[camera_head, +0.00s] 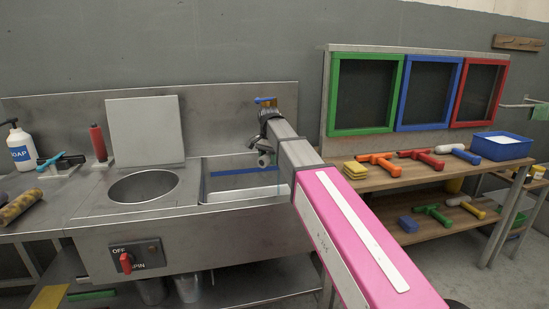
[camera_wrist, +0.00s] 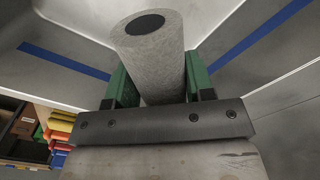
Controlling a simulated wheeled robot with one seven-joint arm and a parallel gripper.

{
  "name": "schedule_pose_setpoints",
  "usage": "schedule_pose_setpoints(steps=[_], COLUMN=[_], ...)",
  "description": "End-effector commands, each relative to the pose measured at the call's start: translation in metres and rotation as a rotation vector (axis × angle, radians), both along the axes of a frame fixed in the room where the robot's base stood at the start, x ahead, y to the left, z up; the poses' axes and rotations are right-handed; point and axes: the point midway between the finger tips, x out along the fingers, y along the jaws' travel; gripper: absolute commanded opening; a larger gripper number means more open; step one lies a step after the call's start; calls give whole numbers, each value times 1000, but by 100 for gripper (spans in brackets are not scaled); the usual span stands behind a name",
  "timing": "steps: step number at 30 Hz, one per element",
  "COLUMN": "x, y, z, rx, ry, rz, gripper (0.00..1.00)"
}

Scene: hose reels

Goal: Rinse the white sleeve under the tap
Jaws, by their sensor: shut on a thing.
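The white sleeve (camera_wrist: 157,60) shows in the wrist view as a pale grey, fuzzy tube with a dark round end. My gripper (camera_wrist: 153,88) is shut on it, a green finger on each side. The steel sink basin (camera_head: 219,187) has a blue line inside its walls, which also shows around the sleeve in the wrist view. The tap (camera_head: 266,107), with a blue handle, stands at the back of the sink, partly hidden by my arm. In the head view my arm hides most of my gripper and the sleeve. I see no clear water stream.
Left of the sink are a round opening (camera_head: 143,186) with a raised lid (camera_head: 145,131), a red switch (camera_head: 126,262), a red roller (camera_head: 98,143) and a soap bottle (camera_head: 21,147). A wooden bench (camera_head: 405,178) with coloured tools stands right.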

Motion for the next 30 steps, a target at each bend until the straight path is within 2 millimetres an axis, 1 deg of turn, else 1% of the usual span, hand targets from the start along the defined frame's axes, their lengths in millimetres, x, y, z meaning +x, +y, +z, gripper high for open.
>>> schedule_pose_setpoints(steps=[4,8,30], x=[-1,-6,-64], y=[0,-2,-19], z=[0,2,19], rx=[0,0,0], ry=[0,0,-1], rz=[0,0,0], gripper=[24,24,24])
